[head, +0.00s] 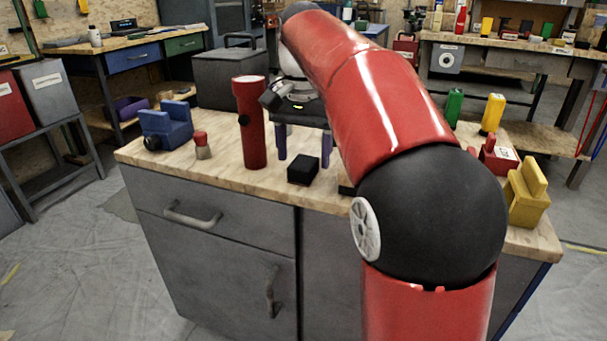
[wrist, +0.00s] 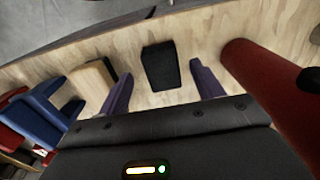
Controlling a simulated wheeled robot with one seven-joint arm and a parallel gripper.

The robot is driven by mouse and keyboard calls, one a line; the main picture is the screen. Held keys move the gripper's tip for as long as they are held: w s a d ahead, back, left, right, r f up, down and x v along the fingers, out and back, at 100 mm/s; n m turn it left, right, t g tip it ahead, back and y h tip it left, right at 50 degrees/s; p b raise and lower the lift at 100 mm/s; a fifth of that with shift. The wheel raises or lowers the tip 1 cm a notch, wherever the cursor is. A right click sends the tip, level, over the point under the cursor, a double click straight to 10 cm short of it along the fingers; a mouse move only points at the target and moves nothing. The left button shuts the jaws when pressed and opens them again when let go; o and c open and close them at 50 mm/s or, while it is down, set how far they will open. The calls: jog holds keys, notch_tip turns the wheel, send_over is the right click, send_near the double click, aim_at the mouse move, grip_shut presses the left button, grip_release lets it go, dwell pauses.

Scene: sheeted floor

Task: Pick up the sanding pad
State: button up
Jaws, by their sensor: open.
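A small black block (head: 303,170), which looks like the sanding pad, lies flat on the wooden bench top near its front edge. In the wrist view the block (wrist: 160,66) sits between and beyond the two purple fingertips, with bare wood on both sides. My gripper (head: 304,161) points down above the bench, slightly behind the block. In the wrist view my gripper (wrist: 161,71) has its fingers spread wide and holds nothing. I cannot tell the exact height of the fingertips above the wood.
A red cylinder (head: 250,125) stands left of the gripper. A wood-and-black block (wrist: 92,85) and a blue object (wrist: 38,112) lie on the other side. A blue vise-like object (head: 166,125) and a red-topped piece (head: 202,146) stand farther left. A yellow object (head: 528,194) is at right.

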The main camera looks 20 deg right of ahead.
aim_at(303, 163)
jog(key=shift+w+f+b, duration=0.1)
jog(key=shift+f+b, duration=0.25)
jog(key=shift+f, duration=1.2)
jog(key=shift+c, duration=0.5)
jog(key=c, duration=1)
jog(key=shift+o, duration=0.2)
jog(key=shift+r, duration=0.1)
notch_tip(303, 163, up, 20)
jog(key=p, duration=1)
